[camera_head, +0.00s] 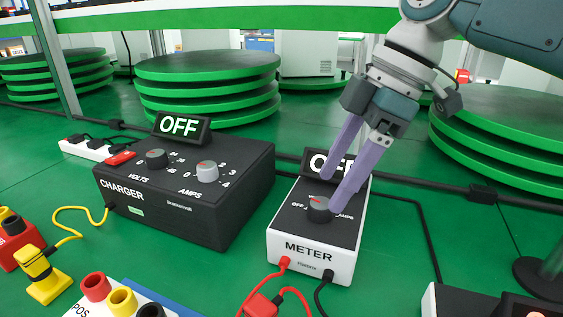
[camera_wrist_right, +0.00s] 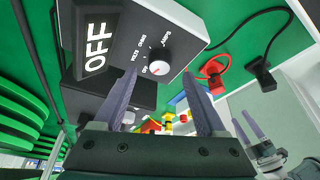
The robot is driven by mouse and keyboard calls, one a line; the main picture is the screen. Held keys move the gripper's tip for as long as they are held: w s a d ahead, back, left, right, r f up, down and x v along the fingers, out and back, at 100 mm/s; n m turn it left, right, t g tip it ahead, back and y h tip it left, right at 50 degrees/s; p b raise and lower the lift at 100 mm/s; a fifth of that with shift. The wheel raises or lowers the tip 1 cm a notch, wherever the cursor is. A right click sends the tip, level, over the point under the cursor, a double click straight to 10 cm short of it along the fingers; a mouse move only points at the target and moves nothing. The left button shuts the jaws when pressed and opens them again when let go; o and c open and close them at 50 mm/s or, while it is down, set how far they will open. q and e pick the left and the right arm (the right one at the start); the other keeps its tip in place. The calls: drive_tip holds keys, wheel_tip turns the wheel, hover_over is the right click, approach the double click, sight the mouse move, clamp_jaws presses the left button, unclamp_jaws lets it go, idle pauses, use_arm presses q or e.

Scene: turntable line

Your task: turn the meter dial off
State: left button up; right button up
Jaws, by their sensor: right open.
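The meter (camera_head: 313,232) is a white box with a black top, standing on the green surface. Its round dark dial (camera_head: 319,208) has a paler top with a red mark; the dial also shows in the right wrist view (camera_wrist_right: 159,67). A display behind it (camera_head: 317,163) reads OFF, partly hidden by my fingers. My right gripper (camera_head: 332,192) is open, its two purple fingers reaching down beside the dial. In the right wrist view the dial shows between the fingertips; I cannot tell whether they touch it. My left gripper (camera_wrist_right: 247,128) shows small at the right of that view.
The black charger (camera_head: 185,195) with two knobs and an OFF display stands left of the meter. Red and black plugs (camera_head: 262,303) with leads are at the meter's front. Dark cables run behind and right. Stacked green turntables (camera_head: 208,66) stand at the back.

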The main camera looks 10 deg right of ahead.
drive_tip(key=v, duration=0.6)
drive_tip(key=shift+r+p, duration=0.3)
drive_tip(key=shift+p, duration=0.1)
